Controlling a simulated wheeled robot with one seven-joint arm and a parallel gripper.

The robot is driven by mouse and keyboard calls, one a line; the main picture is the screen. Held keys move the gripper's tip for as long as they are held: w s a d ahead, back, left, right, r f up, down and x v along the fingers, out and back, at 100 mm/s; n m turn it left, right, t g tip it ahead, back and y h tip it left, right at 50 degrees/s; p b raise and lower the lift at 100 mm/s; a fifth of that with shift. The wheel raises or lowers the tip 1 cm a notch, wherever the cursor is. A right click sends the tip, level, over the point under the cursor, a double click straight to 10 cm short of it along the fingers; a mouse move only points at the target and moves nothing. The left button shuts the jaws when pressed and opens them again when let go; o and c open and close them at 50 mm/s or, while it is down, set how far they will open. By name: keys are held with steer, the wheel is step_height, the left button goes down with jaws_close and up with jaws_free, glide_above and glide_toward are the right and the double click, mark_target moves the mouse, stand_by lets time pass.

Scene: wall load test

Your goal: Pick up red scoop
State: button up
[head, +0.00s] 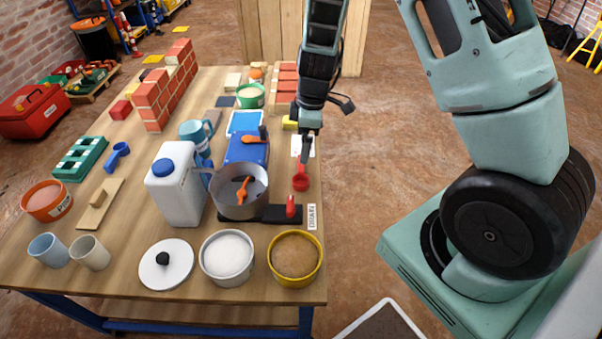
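The red scoop (301,181) lies near the right edge of the wooden table, its bowl toward the front and its handle toward the back. My gripper (306,154) points down at the handle end of the scoop. The fingers look narrow and close to the handle. I cannot tell whether they touch it or are closed around it. The scoop appears to be on or very near the table top.
A steel pot (239,193) stands left of the scoop, with a black bar (270,214) in front. A yellow-rimmed tub (295,259) and white jug (178,190) are nearby. A brick wall (166,88) stands at the back left. Open floor lies right of the table.

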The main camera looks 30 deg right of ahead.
mark_target(301, 172)
steer(key=f, duration=0.2)
steer(key=f+b, duration=0.1)
steer(key=f, duration=0.4)
steer(key=shift+a+f, duration=0.1)
steer(key=shift+a, duration=0.3)
steer(key=shift+c, duration=0.2)
steer(key=c, duration=1)
